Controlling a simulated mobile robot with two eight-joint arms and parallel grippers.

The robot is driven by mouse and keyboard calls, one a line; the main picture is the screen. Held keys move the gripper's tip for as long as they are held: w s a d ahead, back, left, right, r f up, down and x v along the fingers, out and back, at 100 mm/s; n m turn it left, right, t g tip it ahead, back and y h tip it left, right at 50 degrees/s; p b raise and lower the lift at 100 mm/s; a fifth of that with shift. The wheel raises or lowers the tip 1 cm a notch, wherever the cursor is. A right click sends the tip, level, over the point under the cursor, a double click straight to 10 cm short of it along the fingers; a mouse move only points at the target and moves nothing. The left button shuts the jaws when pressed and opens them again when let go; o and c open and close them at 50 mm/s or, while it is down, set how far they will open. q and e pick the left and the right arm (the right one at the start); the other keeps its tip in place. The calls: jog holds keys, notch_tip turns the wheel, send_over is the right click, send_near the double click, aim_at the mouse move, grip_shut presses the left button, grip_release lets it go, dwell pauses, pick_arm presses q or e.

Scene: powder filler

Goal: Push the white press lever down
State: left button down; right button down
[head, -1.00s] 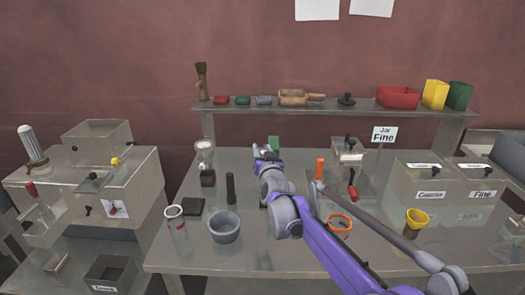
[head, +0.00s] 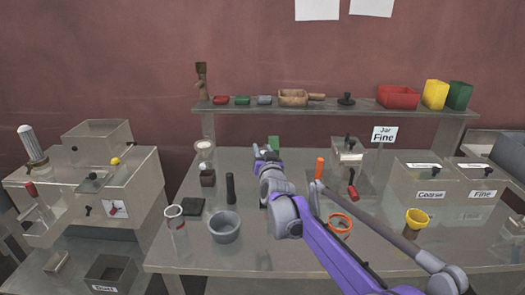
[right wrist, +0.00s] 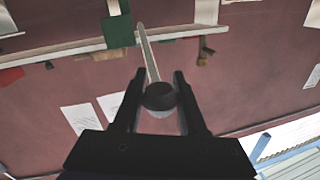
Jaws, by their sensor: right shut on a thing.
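In the right wrist view a pale, straight lever (right wrist: 150,55) ends in a dark round knob (right wrist: 159,97). The knob sits between the two fingers of my right gripper (right wrist: 160,76), which is shut on it. In the head view my right gripper (head: 261,151) is above the back middle of the table, its arm reaching in from the lower right. The arm hides most of what is under and behind it there, including the lever's base. My left gripper is out of view.
A grey bowl (head: 225,227), glass jar (head: 176,226), orange ring (head: 340,224) and yellow funnel (head: 416,221) stand on the table. Labelled bins (head: 430,205) stand at right; a shelf (head: 325,109) runs behind.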

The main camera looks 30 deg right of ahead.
jog(key=shift+f, duration=0.15)
jog(key=shift+s+a+f+t, duration=0.15)
jog(key=shift+s+f+t, duration=0.1)
jog(key=shift+f+t, duration=0.5)
notch_tip(320, 180, down, 9)
jog(key=n+t+h+b, duration=0.1)
jog(key=t+b, duration=0.1)
jog(key=b, duration=0.5)
jog(key=shift+w+f+t, duration=0.15)
jog(key=shift+w+t, duration=0.1)
jog(key=shift+t, duration=0.1)
